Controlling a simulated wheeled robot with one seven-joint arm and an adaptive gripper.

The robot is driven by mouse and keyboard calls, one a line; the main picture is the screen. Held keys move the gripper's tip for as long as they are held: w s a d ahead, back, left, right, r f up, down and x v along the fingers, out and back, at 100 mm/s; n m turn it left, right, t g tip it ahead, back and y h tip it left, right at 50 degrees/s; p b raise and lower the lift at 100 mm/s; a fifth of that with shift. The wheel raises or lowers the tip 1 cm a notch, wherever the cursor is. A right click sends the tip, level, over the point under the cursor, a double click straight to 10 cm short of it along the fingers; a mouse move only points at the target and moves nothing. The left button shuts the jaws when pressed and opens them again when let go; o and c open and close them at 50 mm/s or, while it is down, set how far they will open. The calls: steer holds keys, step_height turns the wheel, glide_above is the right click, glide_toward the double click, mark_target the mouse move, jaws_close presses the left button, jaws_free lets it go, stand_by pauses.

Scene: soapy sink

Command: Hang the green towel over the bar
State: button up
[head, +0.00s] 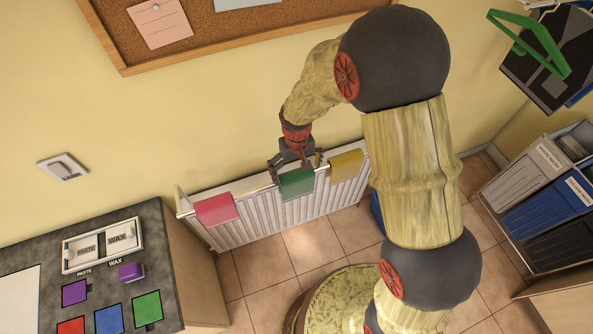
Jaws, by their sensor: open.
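The green towel (297,184) hangs over the bar (255,189) along the top of a white radiator, with a flap down its front. It lies between a pink-red towel (216,210) on the left and a yellow towel (346,166) on the right. My gripper (297,170) is open right at the top of the green towel, its dark fingers spread to either side of it. Whether the fingers touch the cloth I cannot tell. The back of the towel is hidden.
A counter with colored squares, a purple block (131,272) and a labelled tray (102,246) stands at lower left. Bins (540,205) stand at right, below a green hanger (530,45). A corkboard (230,32) is on the wall. Tiled floor lies before the radiator.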

step_height(320, 180, up, 12)
steer(key=shift+f, duration=0.15)
stand_by(0.3)
steer(key=s+d+r+m+t+b, duration=0.1)
steer(key=s+d+r+t+b, duration=0.1)
steer(key=s, duration=0.4)
steer(key=s+d+r+m+t+b, duration=0.1)
steer(key=s+d+r+b, duration=0.3)
steer(key=s+d, duration=0.3)
steer(key=s+d+r+m+t+b, duration=0.1)
steer(key=s+d+r+t+b, duration=0.1)
steer(key=s+d+r, duration=0.3)
steer(key=shift+s+d+r+t+b, duration=0.15)
steer(key=shift+s+t+b, duration=0.15)
steer(key=shift+s+b, duration=0.5)
steer(key=shift+s+d, duration=0.1)
steer(key=shift+s, duration=0.05)
stand_by(1.2)
